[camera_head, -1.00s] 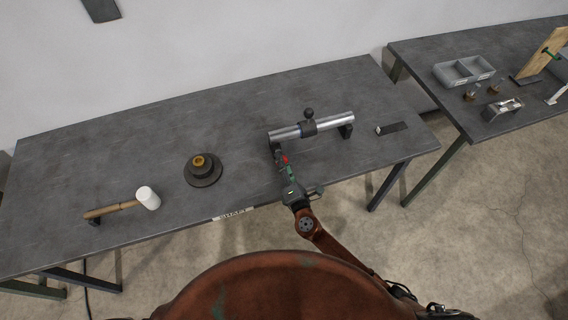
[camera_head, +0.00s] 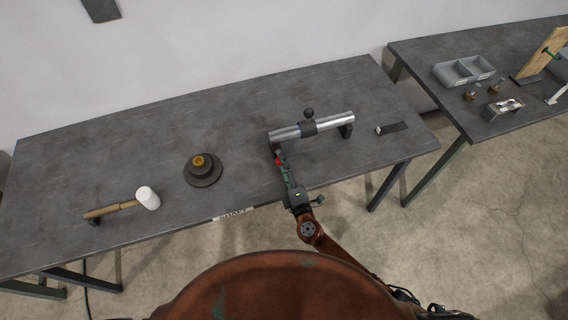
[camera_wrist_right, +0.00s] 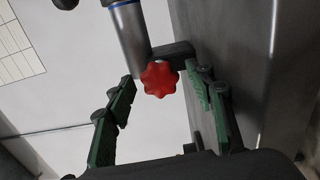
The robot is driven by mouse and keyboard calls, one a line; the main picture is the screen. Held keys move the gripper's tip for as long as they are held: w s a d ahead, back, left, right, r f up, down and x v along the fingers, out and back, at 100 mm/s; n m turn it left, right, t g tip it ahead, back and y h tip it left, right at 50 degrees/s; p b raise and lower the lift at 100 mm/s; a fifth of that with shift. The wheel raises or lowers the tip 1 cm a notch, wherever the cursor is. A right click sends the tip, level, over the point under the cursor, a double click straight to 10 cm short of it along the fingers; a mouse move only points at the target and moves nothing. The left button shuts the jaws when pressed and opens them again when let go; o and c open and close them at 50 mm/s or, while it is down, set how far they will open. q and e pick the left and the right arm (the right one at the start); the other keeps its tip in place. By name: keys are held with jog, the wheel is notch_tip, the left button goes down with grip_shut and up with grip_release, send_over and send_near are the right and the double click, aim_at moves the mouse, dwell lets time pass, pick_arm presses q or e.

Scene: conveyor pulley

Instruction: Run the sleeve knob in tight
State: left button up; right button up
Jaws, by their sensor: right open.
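A red lobed knob (camera_wrist_right: 159,78) sits at the near end of a bright metal shaft (camera_wrist_right: 130,38) in the right wrist view. In the head view the shaft (camera_head: 334,122) lies across black supports on the table, with a dark collar (camera_head: 309,127) and a ball-tipped handle around it. My right gripper (camera_head: 279,158) is at the shaft's left end. In the right wrist view its green fingers (camera_wrist_right: 163,92) are open, one on each side of the knob, with gaps visible. The knob's seating depth cannot be told. My left gripper is not in view.
A dark stepped pulley (camera_head: 204,179) with a brass-coloured centre and a white-headed mallet (camera_head: 147,198) lie to the left. A second table (camera_head: 520,110) holds a grey bin (camera_head: 464,71).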

jog(key=shift+b+v, duration=0.3)
jog(key=shift+v, duration=2.45)
